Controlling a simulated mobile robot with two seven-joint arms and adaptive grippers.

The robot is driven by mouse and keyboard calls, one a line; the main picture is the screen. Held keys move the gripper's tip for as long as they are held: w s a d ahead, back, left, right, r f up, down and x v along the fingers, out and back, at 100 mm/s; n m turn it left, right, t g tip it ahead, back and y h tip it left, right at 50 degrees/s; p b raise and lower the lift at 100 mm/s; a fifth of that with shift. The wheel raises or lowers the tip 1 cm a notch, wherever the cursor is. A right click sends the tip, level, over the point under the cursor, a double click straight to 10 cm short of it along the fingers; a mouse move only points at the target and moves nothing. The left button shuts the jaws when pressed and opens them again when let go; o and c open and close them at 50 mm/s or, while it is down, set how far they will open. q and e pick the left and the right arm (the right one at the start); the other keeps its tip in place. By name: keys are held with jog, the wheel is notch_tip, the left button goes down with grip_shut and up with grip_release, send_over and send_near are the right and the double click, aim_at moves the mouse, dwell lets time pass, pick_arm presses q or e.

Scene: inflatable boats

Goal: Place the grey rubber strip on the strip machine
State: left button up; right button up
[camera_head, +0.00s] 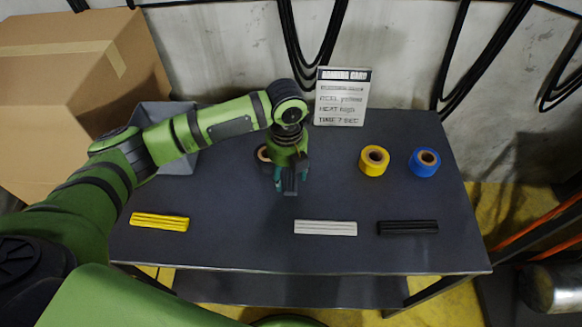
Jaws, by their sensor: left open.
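The light grey rubber strip (326,228) lies flat near the front edge of the dark table, between a yellow strip (160,222) and a black strip (408,228). My left gripper (288,186) is over the middle of the table, behind and a little left of the grey strip. It points down, is open, and appears apart from the strip. No strip machine can be made out in this view. My right gripper is not in view.
A yellow roll (374,160) and a blue roll (424,161) stand at the back right. Another roll (263,153) is partly hidden behind my left gripper. A printed card (342,96) stands at the back. A grey bin (178,160) and a cardboard box (80,90) are left.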

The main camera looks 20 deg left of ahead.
aim_at(290, 182)
pick_arm(q)
jog(key=shift+f, duration=1.4)
jog(key=c, duration=1.1)
jog(key=shift+r, duration=0.15)
